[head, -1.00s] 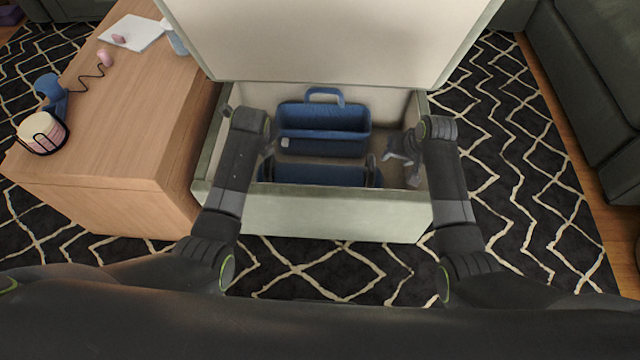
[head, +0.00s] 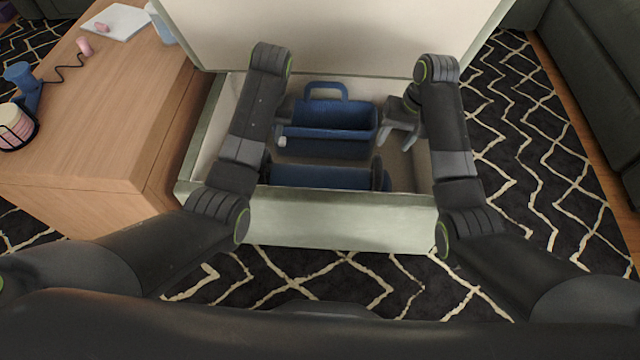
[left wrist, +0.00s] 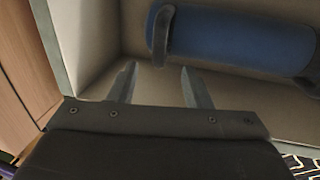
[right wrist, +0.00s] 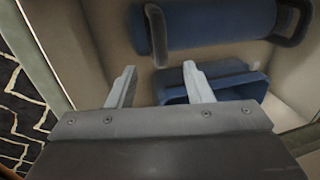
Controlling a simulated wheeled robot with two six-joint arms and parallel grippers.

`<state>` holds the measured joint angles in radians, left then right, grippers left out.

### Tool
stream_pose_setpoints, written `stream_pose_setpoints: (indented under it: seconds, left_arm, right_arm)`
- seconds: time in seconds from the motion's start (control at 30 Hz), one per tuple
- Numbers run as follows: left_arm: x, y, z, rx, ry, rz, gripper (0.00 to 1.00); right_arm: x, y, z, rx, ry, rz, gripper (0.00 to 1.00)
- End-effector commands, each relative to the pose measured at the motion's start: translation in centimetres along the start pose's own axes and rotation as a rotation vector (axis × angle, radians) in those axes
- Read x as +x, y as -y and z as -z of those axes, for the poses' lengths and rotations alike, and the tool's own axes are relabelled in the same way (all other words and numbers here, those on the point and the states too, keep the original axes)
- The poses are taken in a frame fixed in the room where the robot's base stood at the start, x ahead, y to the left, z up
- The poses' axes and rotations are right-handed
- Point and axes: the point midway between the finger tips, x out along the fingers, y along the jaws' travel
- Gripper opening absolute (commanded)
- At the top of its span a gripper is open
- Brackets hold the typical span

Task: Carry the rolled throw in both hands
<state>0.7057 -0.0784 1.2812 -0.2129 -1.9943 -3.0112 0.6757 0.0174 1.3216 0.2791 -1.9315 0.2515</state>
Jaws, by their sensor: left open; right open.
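The rolled throw (head: 322,179) is a blue roll with a dark loop near each end. It lies across the near part of the open storage ottoman (head: 340,232). It also shows in the left wrist view (left wrist: 235,42) and the right wrist view (right wrist: 205,28). My right gripper (head: 393,135) is open and empty inside the ottoman, beyond the roll's right end and beside the blue caddy. My left gripper (left wrist: 158,72) is open and empty, apart from the roll in its wrist view; in the head view its arm mostly hides it.
A blue caddy (head: 325,118) with a handle stands behind the roll. The raised lid (head: 340,35) rises at the back. A wooden table (head: 110,120) stands close on the left, with a cup (head: 14,125) and small items. Patterned rug lies right of the ottoman.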

Motion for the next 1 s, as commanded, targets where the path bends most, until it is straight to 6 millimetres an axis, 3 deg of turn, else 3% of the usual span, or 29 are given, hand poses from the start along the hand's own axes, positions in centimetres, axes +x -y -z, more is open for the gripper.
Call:
stream_pose_setpoints:
  seconds: [0.6,1.0]
  left_arm:
    - [10.1,-0.1,0.1,0.006,-0.001,-0.003,0.44]
    - [11.8,-0.1,0.1,0.004,0.001,-0.002,0.44]
  right_arm:
    - [10.1,0.0,-0.1,0.0,0.004,0.0,0.46]
    - [11.8,0.0,0.0,-0.001,0.0,0.0,0.46]
